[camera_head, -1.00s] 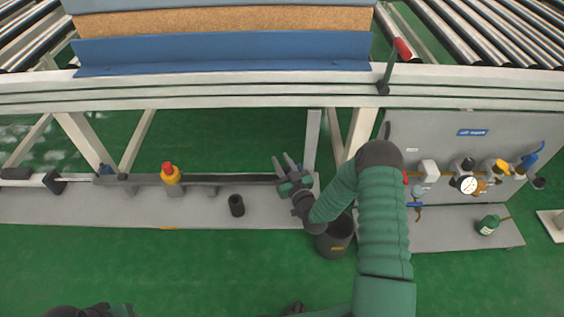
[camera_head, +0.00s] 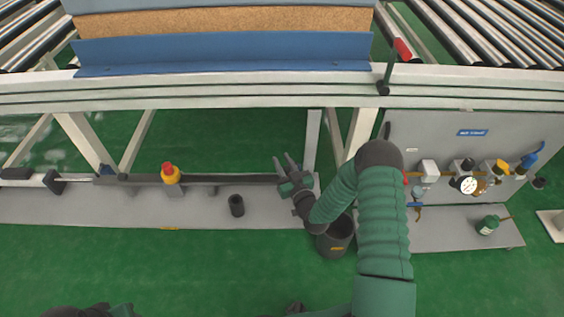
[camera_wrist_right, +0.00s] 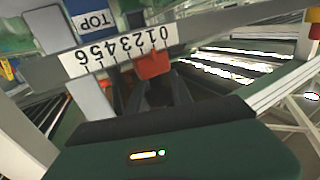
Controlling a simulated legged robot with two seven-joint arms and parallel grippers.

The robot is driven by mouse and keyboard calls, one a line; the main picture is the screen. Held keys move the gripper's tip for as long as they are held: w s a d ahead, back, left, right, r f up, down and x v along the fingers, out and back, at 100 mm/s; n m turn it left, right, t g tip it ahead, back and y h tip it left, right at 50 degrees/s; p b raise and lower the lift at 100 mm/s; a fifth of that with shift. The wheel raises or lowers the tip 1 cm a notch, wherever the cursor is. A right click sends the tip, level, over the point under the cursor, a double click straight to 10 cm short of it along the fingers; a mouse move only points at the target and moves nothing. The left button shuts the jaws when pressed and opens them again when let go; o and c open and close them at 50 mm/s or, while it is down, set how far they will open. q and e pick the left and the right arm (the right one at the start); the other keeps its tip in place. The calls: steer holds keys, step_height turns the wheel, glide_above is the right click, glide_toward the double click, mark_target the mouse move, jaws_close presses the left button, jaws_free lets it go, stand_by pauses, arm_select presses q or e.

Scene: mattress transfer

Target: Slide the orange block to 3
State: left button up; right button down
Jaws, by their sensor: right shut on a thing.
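The orange block (camera_wrist_right: 153,65) shows in the right wrist view, just under the numbered white scale (camera_wrist_right: 118,48). It sits near the 0 and 1 end; the 3 is farther left along the strip. My right gripper (camera_wrist_right: 162,85) has its dark fingers at the block's lower side and is shut on it. In the head view my right gripper (camera_head: 284,165) is at the right end of the long dark rail; the block and scale cannot be made out there. My left gripper cannot be made out.
A yellow, red-topped part (camera_head: 170,174) stands at the rail (camera_head: 225,179). A black cup (camera_head: 236,205) is on the grey shelf (camera_head: 120,210). A dark bin (camera_head: 335,242) stands below my right arm. A gauge panel (camera_head: 440,140) is at right.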

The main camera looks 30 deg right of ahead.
steer(key=shift+s+d, duration=0.5)
steer(key=shift+d, duration=0.35)
steer(key=c, duration=1.1)
jaws_free()
steer(key=s+a+p, duration=0.1)
steer(key=s+p, duration=0.1)
steer(key=s, duration=0.3)
steer(key=s+p, duration=0.2)
steer(key=s, duration=0.4)
steer(key=s+a+p, duration=0.1)
steer(key=s+p, duration=0.1)
steer(key=s, duration=0.3)
steer(key=shift+s+a+f, duration=0.1)
steer(key=shift+s+a, duration=0.25)
